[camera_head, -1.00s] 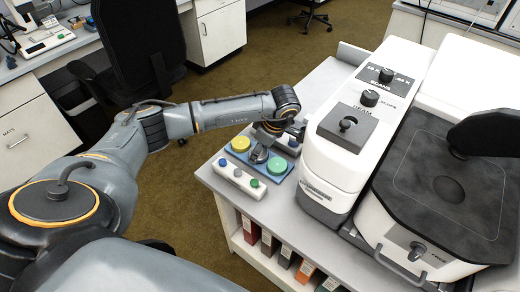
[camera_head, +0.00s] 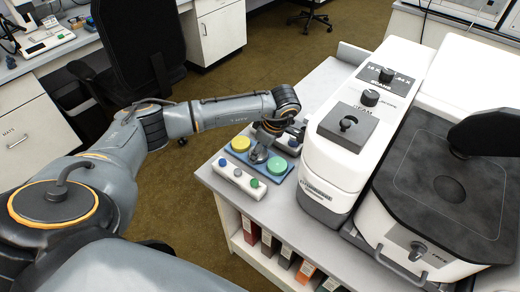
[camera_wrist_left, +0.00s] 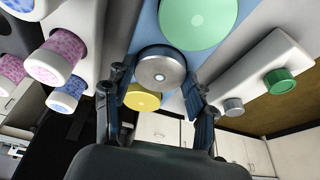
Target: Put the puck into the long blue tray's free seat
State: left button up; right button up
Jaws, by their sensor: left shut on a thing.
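My left gripper (camera_head: 262,152) is over the tray's middle, between these two. In the wrist view its fingers (camera_wrist_left: 160,92) are shut on a silver-grey metal puck (camera_wrist_left: 160,68). The green puck (camera_wrist_left: 198,18) and the yellow puck (camera_wrist_left: 142,98) show on either side of it. The puck's underside is hidden, so I cannot tell whether it touches the tray. My right gripper is not in view.
A white holder (camera_head: 238,182) with blue, grey and green knobs stands along the tray's near side. Another white holder (camera_head: 287,146) is at its far side.

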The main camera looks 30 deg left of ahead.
pick_arm(q)
jog(key=shift+f, duration=0.1)
jog(key=o, duration=2)
jog(key=shift+r+p, duration=2.2)
jog(key=shift+r, duration=1.35)
jog(key=shift+s+f, duration=0.1)
jog(key=shift+s, duration=0.05)
